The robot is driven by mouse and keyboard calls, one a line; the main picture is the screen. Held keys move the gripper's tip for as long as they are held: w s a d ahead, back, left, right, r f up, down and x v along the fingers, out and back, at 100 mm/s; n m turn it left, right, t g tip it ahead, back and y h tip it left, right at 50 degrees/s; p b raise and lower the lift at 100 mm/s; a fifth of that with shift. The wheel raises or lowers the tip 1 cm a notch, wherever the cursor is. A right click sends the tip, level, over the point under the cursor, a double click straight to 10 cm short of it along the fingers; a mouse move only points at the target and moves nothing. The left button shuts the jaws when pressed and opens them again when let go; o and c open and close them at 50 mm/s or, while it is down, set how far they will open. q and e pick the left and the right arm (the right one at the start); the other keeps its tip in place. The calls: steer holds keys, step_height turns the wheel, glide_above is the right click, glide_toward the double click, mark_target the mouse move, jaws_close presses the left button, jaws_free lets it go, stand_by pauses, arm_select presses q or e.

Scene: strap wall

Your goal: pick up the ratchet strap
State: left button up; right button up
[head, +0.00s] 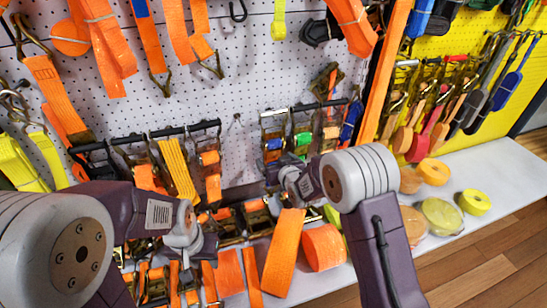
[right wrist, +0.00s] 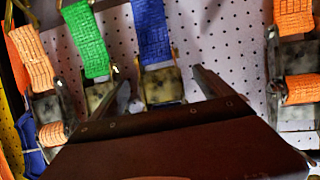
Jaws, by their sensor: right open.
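Several ratchet straps hang in front of me; I cannot tell which one is meant. In the right wrist view, a blue strap with a metal buckle (right wrist: 162,87) lies between the spread fingers of my right gripper (right wrist: 160,78). A green strap (right wrist: 86,38) hangs left of it. In the head view, the blue strap (head: 274,144) and green strap (head: 303,139) hang from a black rail, just above my right gripper (head: 274,176). The right gripper is open; contact is unclear. My left gripper (head: 192,246) is low on the left, above the shelf straps; its fingers are unclear.
A white pegboard (head: 240,60) carries hooks and orange straps. A second black rail (head: 150,134) holds more buckles on the left. Orange rolls (head: 322,247) and straps crowd the shelf. Yellow rolls (head: 474,202) lie on the right, where the white shelf (head: 505,175) is partly clear.

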mark_target(275, 158)
steer(key=x, duration=0.3)
steer(key=shift+d+f+b, duration=0.15)
steer(key=shift+f+b, duration=0.05)
steer(key=shift+b, duration=0.15)
steer(key=shift+w, duration=0.15)
arm_select(q)
steer(key=shift+f, duration=0.8)
arm_select(e)
steer(key=shift+r, duration=0.1)
jaws_close()
steer(key=shift+r, duration=0.15)
arm_select(q)
steer(key=shift+r, duration=0.1)
arm_select(e)
steer(key=shift+r, duration=0.1)
